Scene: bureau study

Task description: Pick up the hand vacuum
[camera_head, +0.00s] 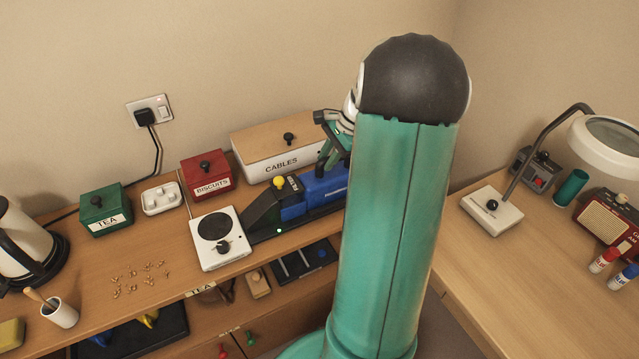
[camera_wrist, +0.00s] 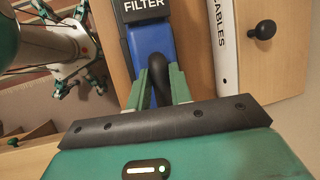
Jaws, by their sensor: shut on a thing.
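The hand vacuum (camera_head: 318,192) is blue and black with a FILTER label. In the head view it lies along the bureau top, beside the CABLES box, on or just above a black base (camera_head: 268,232). My gripper (camera_head: 333,152) is over its rear part, partly hidden by my arm. In the wrist view my gripper's green fingers (camera_wrist: 162,82) are shut on the vacuum's black handle, one on each side. The blue body (camera_wrist: 150,42) and FILTER label show beyond them. I cannot tell whether the vacuum is clear of its base.
The CABLES box (camera_head: 278,153) stands close behind the vacuum. A white hotplate (camera_head: 217,250), BISCUITS box (camera_head: 206,174), TEA box (camera_head: 105,209) and kettle (camera_head: 22,245) stand to the left. A lamp (camera_head: 610,140) and radio (camera_head: 608,222) are on the right desk.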

